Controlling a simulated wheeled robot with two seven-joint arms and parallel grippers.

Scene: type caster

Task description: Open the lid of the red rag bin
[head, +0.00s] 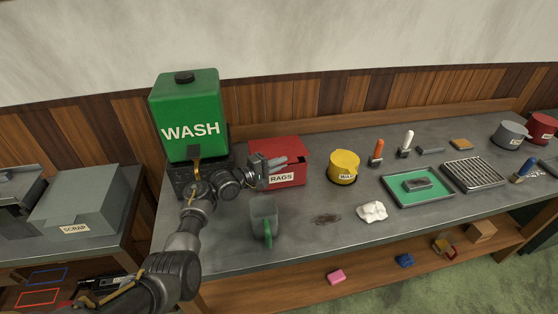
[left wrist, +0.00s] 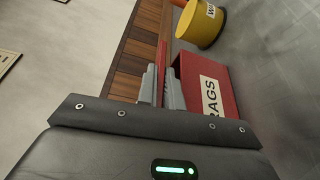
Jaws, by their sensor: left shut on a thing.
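The red rag bin (head: 292,174) stands on the grey bench beside the green wash tank, its RAGS label facing front. My left gripper (head: 276,161) is at the bin's upper left in the head view, partly covering it. In the left wrist view my left gripper (left wrist: 163,82) is shut on a thin red edge, the lid (left wrist: 162,52), which runs between its two fingers. The bin body (left wrist: 190,72) lies just right of the fingers there. How far the lid is raised I cannot tell. My right gripper is not in view.
The green wash tank (head: 186,105) stands close at left, behind my left arm. A green-handled mug (head: 264,215) stands in front of the bin. A yellow pot (head: 343,166) stands to the right.

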